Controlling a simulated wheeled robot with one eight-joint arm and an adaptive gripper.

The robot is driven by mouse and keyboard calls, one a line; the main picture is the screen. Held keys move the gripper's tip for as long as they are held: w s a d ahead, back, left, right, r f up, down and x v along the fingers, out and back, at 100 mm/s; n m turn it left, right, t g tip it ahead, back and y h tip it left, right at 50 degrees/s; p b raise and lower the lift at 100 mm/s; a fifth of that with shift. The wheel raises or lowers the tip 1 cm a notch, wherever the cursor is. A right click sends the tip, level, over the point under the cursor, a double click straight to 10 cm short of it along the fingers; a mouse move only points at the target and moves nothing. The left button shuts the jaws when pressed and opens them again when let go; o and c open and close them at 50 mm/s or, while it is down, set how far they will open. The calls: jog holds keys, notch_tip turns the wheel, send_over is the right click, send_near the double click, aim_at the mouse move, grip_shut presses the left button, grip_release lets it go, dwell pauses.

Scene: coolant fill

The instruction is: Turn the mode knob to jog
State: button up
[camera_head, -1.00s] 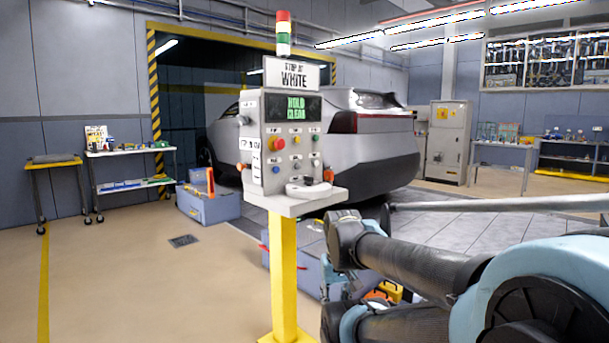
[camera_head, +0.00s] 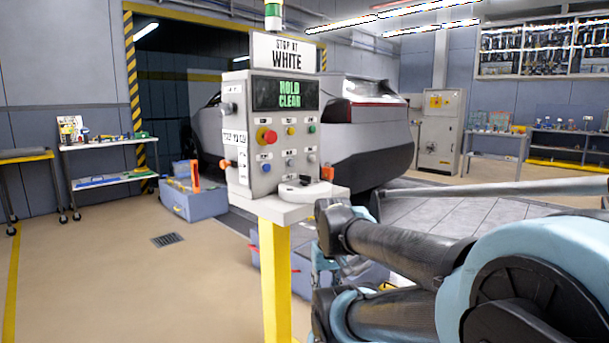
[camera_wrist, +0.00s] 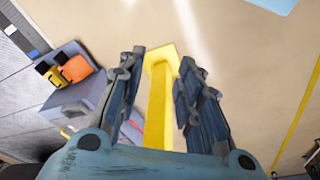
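The grey control panel (camera_head: 285,150) stands on a yellow post (camera_head: 276,280) in the head view. Its screen (camera_head: 285,94) reads "HOLD CLEAR". A dark round knob (camera_head: 229,108) sticks out of the panel's left side, above a white label (camera_head: 234,137) too small to read surely. An orange knob or button (camera_head: 226,163) is lower on that side. I cannot tell which control is the mode knob. My gripper (camera_wrist: 161,57) shows in the wrist view with its fingers apart and nothing between them; the yellow post (camera_wrist: 159,105) appears beyond them. In the head view, my arm mostly hides it.
The panel's front carries a red button (camera_head: 267,136) and several small buttons. A sign (camera_head: 287,54) reads "STOP AT WHITE". A ledge (camera_head: 285,207) juts out below. A silver car (camera_head: 375,145) stands behind.

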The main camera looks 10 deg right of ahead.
notch_tip(320, 180, up, 2)
notch_tip(320, 180, up, 40)
jog(key=n+g, duration=0.2)
jog(key=n, duration=0.5)
send_over(305, 188)
jog(key=w, duration=0.1)
notch_tip(305, 188, down, 17)
jog(key=shift+w+d+f, duration=0.1)
grip_shut()
